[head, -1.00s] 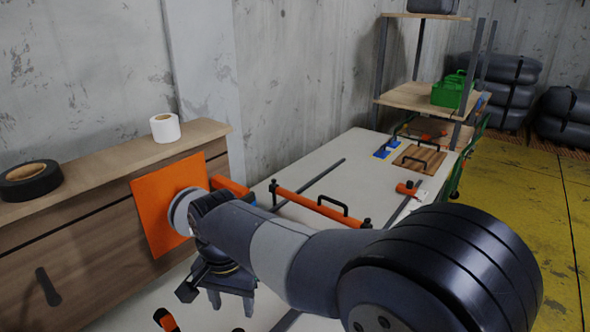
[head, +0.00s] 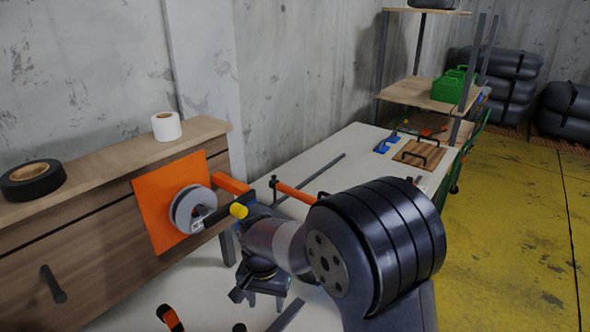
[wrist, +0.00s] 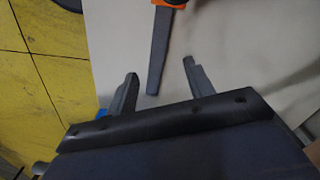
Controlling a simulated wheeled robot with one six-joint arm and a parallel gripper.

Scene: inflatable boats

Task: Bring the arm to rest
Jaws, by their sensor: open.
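My gripper (head: 265,302) hangs over the pale worktable (head: 340,145), low in the middle of the head view, with its fingers pointing down. In the wrist view my gripper (wrist: 159,75) has its two fingers well apart and nothing held between them. A grey bar (wrist: 157,60) with an orange end lies on the pale surface beyond and between the fingers. My arm bends at a thick dark joint in front of the table and hides part of it.
An orange plate (head: 150,205) with a grey disc (head: 185,212) stands at the wooden drawer unit (head: 90,250), left of my arm. White tape (head: 166,127) and black tape (head: 32,180) lie on top. A shelf (head: 410,92) stands behind; yellow floor (head: 520,210) is open at right.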

